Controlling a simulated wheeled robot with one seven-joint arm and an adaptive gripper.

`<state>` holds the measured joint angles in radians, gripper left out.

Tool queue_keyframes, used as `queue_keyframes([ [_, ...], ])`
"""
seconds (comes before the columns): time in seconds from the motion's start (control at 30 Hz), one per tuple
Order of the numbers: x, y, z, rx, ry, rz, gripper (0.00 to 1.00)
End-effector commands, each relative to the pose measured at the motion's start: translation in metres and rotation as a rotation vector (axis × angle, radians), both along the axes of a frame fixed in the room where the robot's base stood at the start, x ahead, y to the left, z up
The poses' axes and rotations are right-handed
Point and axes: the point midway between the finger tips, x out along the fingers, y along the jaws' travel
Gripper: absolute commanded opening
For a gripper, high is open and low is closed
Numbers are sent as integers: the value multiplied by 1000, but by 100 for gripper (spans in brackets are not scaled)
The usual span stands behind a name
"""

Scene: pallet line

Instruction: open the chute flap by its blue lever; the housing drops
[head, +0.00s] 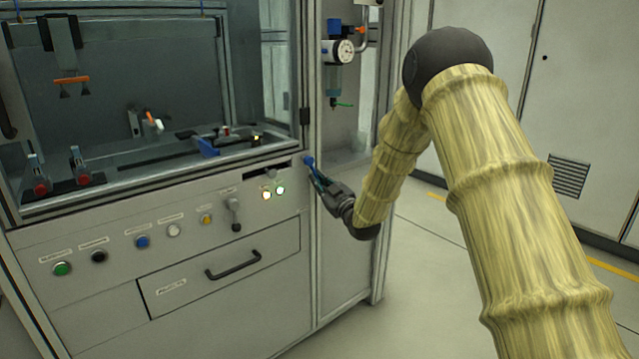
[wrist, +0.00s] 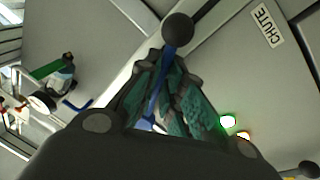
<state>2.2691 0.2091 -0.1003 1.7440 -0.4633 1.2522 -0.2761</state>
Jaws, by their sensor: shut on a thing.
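The blue lever (head: 309,161) sticks out at the right front corner of the machine, beside the panel with the buttons. My gripper (head: 318,178) is at the lever, with its fingers closed around the blue stem. In the wrist view my gripper (wrist: 165,95) has its green finger pads on both sides of the blue lever (wrist: 155,97). A dark ball knob (wrist: 178,28) shows beyond the fingertips. A CHUTE label (wrist: 268,25) is on the panel nearby. I cannot clearly make out the flap, and I cannot identify the housing.
A drawer with a dark handle (head: 233,265) and several buttons are on the machine front. Two lit lamps (head: 273,191) sit left of the lever. A gauge (head: 344,51) hangs above. Floor to the right is free.

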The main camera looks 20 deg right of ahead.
Motion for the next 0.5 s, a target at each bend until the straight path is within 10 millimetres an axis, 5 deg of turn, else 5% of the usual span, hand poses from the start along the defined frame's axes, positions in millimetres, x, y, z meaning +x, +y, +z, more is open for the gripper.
queue_keyframes([
  [0.3,0,-2,0,-4,-2,-3,0],
  [0.33,0,-2,0,-4,-2,-3,13],
  [0.43,0,-2,0,-4,-2,-3,31],
  [0.5,0,-2,0,-3,-2,-2,31],
])
